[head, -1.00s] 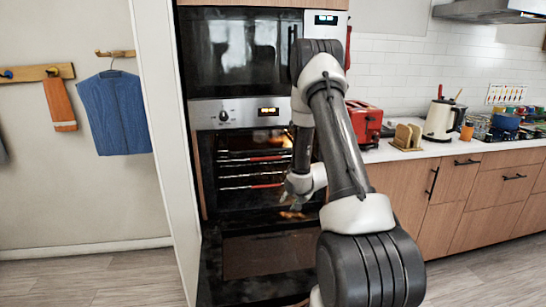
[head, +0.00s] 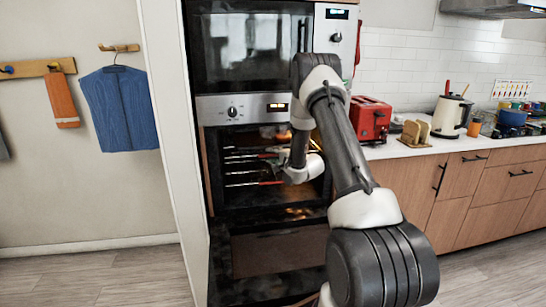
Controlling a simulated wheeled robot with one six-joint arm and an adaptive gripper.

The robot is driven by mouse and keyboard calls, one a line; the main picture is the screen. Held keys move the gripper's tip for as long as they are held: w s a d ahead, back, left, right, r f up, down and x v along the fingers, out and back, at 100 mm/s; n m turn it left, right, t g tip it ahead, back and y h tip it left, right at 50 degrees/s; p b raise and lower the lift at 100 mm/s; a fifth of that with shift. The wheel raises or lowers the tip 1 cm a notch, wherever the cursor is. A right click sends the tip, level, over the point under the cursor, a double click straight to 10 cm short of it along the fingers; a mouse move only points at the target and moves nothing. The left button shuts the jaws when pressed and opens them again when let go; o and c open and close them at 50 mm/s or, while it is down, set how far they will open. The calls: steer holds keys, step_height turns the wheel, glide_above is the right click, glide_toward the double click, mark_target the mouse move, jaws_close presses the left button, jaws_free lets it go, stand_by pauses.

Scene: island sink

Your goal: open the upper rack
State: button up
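The lower oven (head: 232,112) is open, its door (head: 275,254) folded down in front. Inside are two wire racks. The upper rack (head: 240,156) appears to be inside the cavity; its red front edge is mostly hidden behind my gripper. The lower rack (head: 240,185) shows part of its red front edge. My gripper (head: 274,154) points left into the oven opening, at about the height of the upper rack's front edge. The fingers are small and dark here, so I cannot tell whether they touch the rack or are closed.
A second oven (head: 250,50) with a shut dark glass door sits above. The counter (head: 400,150) on the right holds a red toaster (head: 370,118), a toast holder (head: 415,133) and a kettle (head: 449,116). A white wall edge (head: 170,130) stands close on the left.

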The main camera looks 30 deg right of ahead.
steer(key=shift+w, duration=0.35)
jaws_close()
steer(key=shift+s+a+f, duration=0.1)
steer(key=shift+s, duration=0.05)
